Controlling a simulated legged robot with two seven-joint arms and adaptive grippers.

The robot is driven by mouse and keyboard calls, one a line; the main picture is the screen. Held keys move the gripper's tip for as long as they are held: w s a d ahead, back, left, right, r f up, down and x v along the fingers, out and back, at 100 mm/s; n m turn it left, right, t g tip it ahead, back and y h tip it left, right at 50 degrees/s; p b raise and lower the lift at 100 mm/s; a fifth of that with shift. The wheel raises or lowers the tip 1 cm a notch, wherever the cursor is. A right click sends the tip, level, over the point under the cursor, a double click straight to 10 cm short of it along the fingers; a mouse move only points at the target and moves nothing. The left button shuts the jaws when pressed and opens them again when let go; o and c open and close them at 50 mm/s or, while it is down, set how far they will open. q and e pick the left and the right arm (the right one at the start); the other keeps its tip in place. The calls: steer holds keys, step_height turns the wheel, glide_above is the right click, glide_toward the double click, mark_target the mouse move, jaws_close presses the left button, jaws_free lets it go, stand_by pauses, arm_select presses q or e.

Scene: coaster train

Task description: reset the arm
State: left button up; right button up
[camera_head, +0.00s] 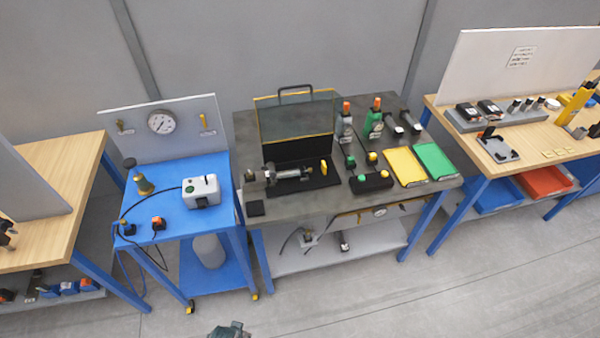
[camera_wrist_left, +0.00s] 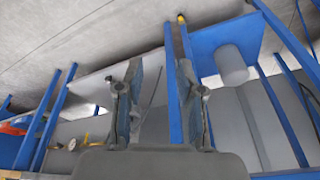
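My left gripper (camera_wrist_left: 160,72) shows in the left wrist view with its two fingers apart and nothing between them. Behind the gap are a blue leg and the pale lower shelf of a table. In the head view a small dark piece of my arm or gripper (camera_head: 230,330) shows at the bottom edge, in front of the tables over the floor. Most of it is cut off. My right gripper is not in view.
A blue cart (camera_head: 180,240) stands left of a dark workbench (camera_head: 300,210) carrying a cylindrical device, bottles and yellow and green trays. Wooden tables stand at far left (camera_head: 70,225) and right (camera_head: 520,170). The floor (camera_head: 420,290) in front is clear.

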arm_select(q)
steer(key=s+a+f+g, duration=0.1)
steer(key=s+f, duration=0.2)
steer(key=f, duration=0.7)
steer(key=s+f, duration=0.3)
steer(key=f, duration=0.6)
steer(key=s+a+f+g+b, duration=0.1)
steer(key=s+a+f, duration=0.1)
steer(key=s+f, duration=0.9)
steer(key=s, duration=0.4)
steer(key=shift+a+f, duration=0.25)
steer(key=shift+a, duration=0.05)
